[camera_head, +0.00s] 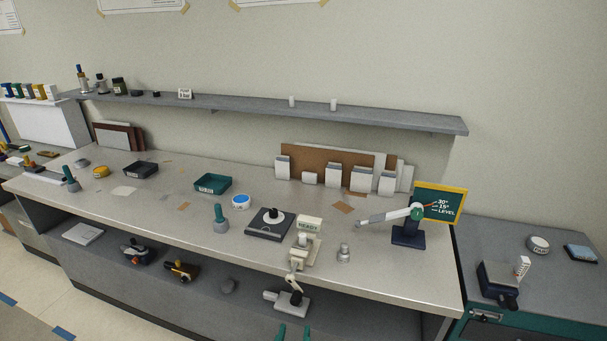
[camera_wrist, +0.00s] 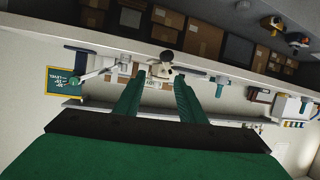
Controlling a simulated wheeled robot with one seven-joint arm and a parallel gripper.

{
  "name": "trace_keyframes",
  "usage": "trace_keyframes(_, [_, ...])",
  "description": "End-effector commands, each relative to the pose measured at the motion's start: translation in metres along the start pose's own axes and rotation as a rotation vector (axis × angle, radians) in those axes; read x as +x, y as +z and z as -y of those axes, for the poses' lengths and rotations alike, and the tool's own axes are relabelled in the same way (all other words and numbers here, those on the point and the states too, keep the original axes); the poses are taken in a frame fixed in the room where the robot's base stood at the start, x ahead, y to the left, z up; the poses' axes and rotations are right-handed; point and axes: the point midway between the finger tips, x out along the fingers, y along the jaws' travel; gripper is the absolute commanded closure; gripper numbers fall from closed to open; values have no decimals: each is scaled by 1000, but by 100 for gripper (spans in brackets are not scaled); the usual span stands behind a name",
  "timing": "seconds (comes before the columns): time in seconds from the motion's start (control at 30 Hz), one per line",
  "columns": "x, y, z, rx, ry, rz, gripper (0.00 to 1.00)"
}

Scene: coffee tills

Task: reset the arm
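A white lever arm (camera_head: 385,216) is mounted on a dark blue stand (camera_head: 408,237) at the right end of the counter. It is tilted, its free left end lower than its pivot. Behind it a green board with a yellow frame (camera_head: 440,203) reads 30°, 15° and LEVEL; a small red pointer at the pivot points toward the markings. The lever arm (camera_wrist: 98,71) and board (camera_wrist: 62,84) also show upside down at left in the wrist view. My gripper (camera_head: 294,331) shows as two green fingertips at the bottom edge. In the wrist view my gripper (camera_wrist: 161,78) is open and empty, apart from the lever arm.
A cream device marked READY (camera_head: 306,243) stands at the counter's front edge, beyond my fingers. Beside it are a black plate with a knob (camera_head: 259,224), a small metal weight (camera_head: 343,253) and a green-grey handle (camera_head: 221,219). A lower shelf (camera_head: 205,292) holds several tools.

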Motion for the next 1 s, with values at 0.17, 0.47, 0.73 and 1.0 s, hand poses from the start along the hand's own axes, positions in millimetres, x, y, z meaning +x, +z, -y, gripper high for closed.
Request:
trace_keyframes(0.17, [-24, 50, -5, -22, -36, 0, 64])
trace_keyframes(0.47, [-79, 114, -12, -35, -86, -21, 64])
trace_keyframes(0.73, [-143, 154, -20, -24, -117, -43, 64])
trace_keyframes(1.0, [-214, 176, -33, -1, -118, -67, 64])
